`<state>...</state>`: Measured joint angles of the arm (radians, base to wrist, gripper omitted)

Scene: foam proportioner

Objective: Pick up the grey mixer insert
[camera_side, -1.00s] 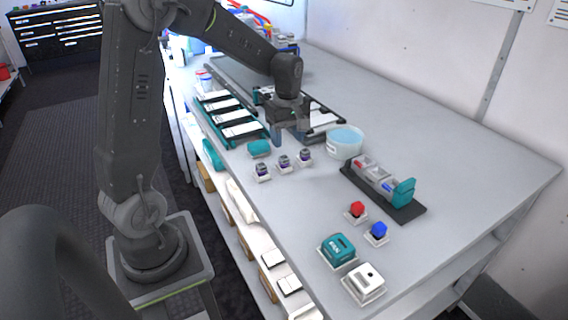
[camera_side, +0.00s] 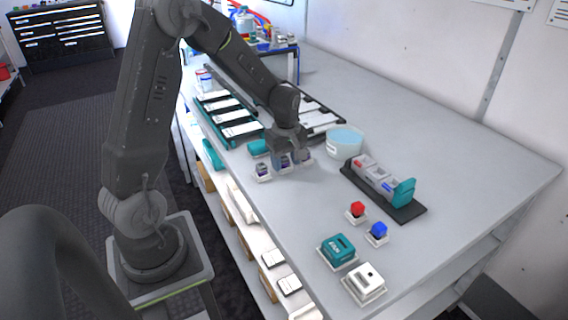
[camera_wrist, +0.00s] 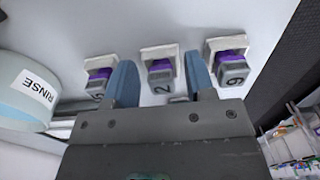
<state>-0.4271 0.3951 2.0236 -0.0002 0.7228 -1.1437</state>
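Three small grey inserts with purple bands sit in white square holders in a row. The middle grey insert (camera_wrist: 162,80), marked 2, lies between my fingertips in the wrist view, with gaps on both sides. Another grey insert (camera_wrist: 233,70) is to its right, and a third (camera_wrist: 98,82) is to its left, partly behind a finger. In the side view, my gripper (camera_side: 286,158) is low over the middle insert and partly hides it. The front insert (camera_side: 263,169) is clear of the fingers there. My gripper (camera_wrist: 161,78) is open and empty.
The RINSE tub (camera_side: 345,142) stands close to the right of the row. A dark rack (camera_side: 410,212) with grey and teal blocks is beyond it. Red (camera_side: 357,209) and blue (camera_side: 378,230) pieces sit nearer the front. Teal trays (camera_side: 236,128) lie behind; the right tabletop is clear.

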